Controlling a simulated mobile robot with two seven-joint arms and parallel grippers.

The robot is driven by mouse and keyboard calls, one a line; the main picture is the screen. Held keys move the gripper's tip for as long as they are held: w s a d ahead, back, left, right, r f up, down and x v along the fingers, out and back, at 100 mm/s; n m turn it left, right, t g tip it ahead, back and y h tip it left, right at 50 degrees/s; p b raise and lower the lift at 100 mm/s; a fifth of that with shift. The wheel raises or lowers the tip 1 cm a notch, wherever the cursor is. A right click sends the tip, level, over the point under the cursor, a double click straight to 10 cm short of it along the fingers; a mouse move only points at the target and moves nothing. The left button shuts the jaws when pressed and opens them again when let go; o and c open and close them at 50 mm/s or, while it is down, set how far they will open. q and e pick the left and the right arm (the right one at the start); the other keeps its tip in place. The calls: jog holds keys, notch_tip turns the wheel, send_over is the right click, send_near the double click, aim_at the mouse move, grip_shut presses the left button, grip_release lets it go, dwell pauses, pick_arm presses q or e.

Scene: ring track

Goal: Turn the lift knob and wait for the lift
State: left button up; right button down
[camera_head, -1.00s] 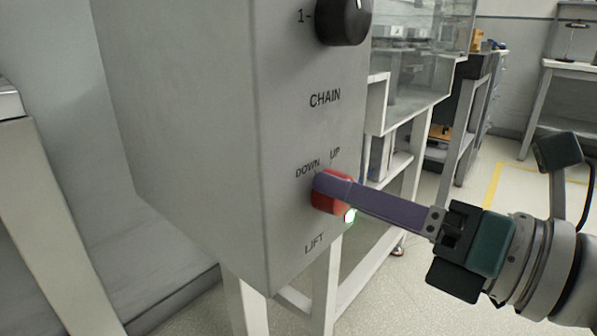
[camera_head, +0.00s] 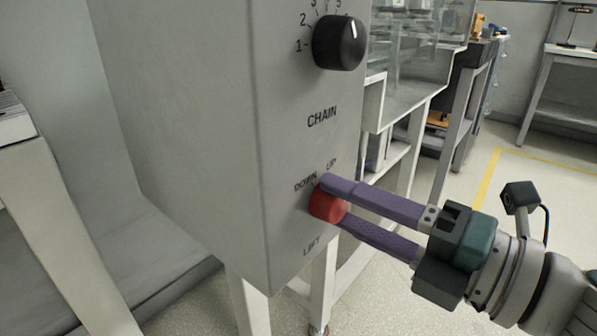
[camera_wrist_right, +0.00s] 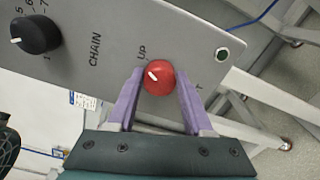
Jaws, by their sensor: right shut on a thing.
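The red lift knob (camera_head: 327,205) sits low on the face of the grey control box (camera_head: 200,130), between the DOWN and UP labels above and the LIFT label below. My right gripper (camera_head: 332,200) has its two purple fingers on either side of the knob, shut on it. In the right wrist view, the red knob (camera_wrist_right: 159,78) lies between the fingertips, and its white mark points towards the UP label. A round green lamp (camera_wrist_right: 222,54) beside it looks dark; it is hidden in the head view. My left gripper is not in view.
A black CHAIN knob (camera_head: 340,42) with a numbered scale is higher on the box. A clear-walled case (camera_head: 415,70) on a white frame stands behind it. A workbench (camera_head: 560,60) is at the back right. Open floor lies at the right.

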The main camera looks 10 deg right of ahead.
dwell(0.4)
jog(key=shift+c, duration=1.5)
grip_release()
jog(key=v, duration=1)
jog(key=shift+p, duration=0.35)
